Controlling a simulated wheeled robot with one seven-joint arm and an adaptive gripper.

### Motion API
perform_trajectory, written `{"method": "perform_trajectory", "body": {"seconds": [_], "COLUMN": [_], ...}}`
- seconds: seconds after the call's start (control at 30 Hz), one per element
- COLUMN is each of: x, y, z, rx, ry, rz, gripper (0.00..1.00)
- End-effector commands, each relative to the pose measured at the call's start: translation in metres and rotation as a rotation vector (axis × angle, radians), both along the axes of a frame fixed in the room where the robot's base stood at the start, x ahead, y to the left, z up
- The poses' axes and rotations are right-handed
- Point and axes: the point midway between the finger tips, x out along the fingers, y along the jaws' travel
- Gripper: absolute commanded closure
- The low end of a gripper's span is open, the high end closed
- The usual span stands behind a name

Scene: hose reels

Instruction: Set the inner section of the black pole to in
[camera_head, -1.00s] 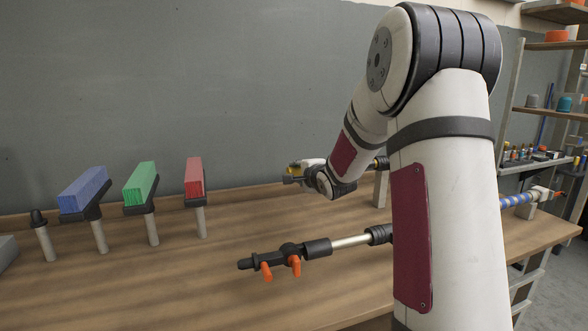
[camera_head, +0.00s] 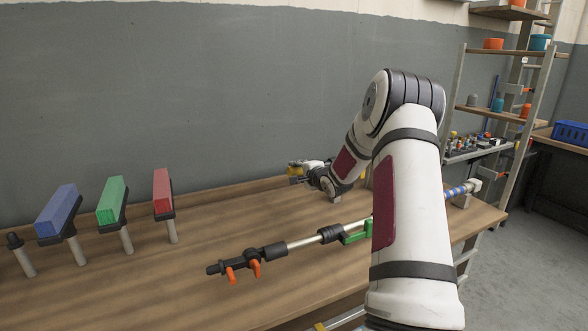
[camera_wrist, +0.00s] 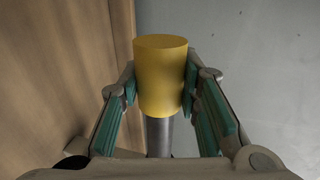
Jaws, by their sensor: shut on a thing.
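My gripper (camera_head: 303,172) is shut on a yellow cylindrical end piece (camera_head: 294,171) at the back right of the bench. In the wrist view the yellow piece (camera_wrist: 160,78) sits between the teal-padded fingers, with a grey metal rod (camera_wrist: 158,136) running out of it towards the palm. The rest of that pole is hidden behind my arm in the head view, so I cannot see its black part or how far the rod sticks out. Another pole, black with a bare metal section (camera_head: 303,242) and orange levers (camera_head: 243,270), lies nearer the front.
Blue (camera_head: 57,211), green (camera_head: 112,201) and red (camera_head: 163,191) blocks stand on posts at the left. A green piece (camera_head: 355,236) sits on the front pole beside my arm. Shelves (camera_head: 500,107) stand at the right.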

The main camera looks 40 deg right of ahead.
Motion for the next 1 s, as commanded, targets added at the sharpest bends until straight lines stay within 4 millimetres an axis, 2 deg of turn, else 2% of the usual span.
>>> {"method": "perform_trajectory", "body": {"seconds": [0.4,0.43,0.5,0.83,1.0], "x": [-0.002,-0.002,-0.002,-0.002,-0.016], "y": [-0.005,-0.005,-0.005,-0.003,0.000], "z": [-0.001,-0.001,-0.001,0.000,0.004], "rx": [0.001,0.001,-0.001,0.000,-0.001], "ry": [0.003,0.003,0.002,0.001,0.001], "rz": [-0.005,-0.005,-0.005,-0.002,-0.004], "gripper": [1.00,0.65,0.49,0.48,0.48]}}
